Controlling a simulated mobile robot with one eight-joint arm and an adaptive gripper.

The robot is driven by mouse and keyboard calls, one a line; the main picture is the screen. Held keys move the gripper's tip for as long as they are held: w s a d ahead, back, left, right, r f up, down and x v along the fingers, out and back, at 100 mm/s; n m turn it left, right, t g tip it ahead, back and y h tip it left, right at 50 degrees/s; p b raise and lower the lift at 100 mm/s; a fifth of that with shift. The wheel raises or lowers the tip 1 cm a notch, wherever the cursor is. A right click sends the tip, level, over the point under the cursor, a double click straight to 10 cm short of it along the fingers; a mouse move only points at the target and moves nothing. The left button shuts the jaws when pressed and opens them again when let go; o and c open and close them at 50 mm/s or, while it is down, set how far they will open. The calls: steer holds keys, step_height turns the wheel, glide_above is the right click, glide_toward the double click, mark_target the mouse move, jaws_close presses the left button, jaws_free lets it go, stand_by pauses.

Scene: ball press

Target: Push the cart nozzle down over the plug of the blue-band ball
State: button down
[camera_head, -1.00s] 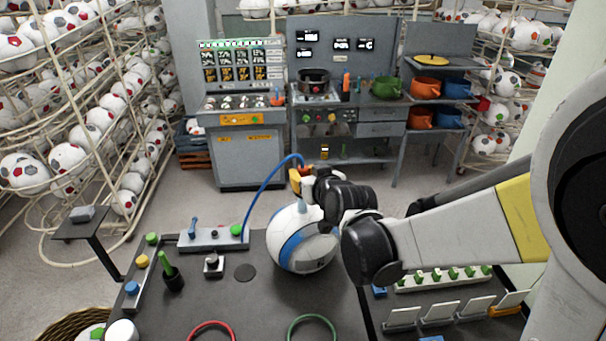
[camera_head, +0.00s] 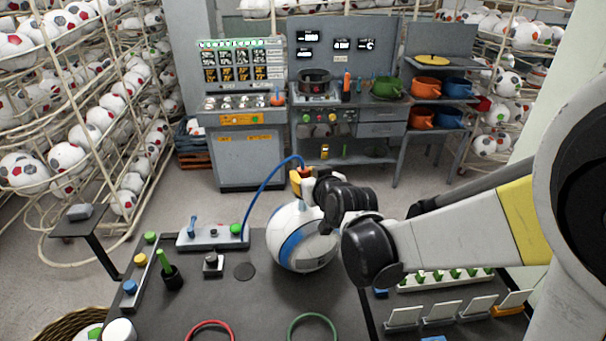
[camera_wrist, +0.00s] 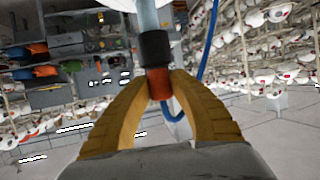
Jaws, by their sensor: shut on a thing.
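The white ball with a blue band (camera_head: 291,248) rests on the dark cart top, left of my arm. My gripper (camera_wrist: 158,85) has its two yellow fingers closed around the orange-red part of the nozzle (camera_wrist: 159,84). Above it in the wrist view are a black collar (camera_wrist: 154,48) and a pale grey stem. In the head view my gripper (camera_head: 301,178) holds the nozzle over the top of the ball. A blue hose (camera_head: 262,186) arcs from the nozzle down to the panel on the cart. A pale stem shows between nozzle and ball; whether the nozzle covers the plug I cannot tell.
A control panel (camera_head: 209,239) with a blue lever and a green button stands left of the ball. A green-handled tool (camera_head: 168,272), a red ring (camera_head: 211,331) and a green ring (camera_head: 312,327) are on the cart top. A dark disc lies between panel and rings.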

steer(key=shift+f+b, duration=1.3)
steer(key=shift+f, duration=0.15)
steer(key=c, duration=1.2)
jaws_free()
steer(key=shift+s, duration=0.1)
steer(key=v, duration=1.1)
steer(key=shift+s+r, duration=0.25)
steer(key=shift+s, duration=0.05)
steer(key=shift+d, duration=0.1)
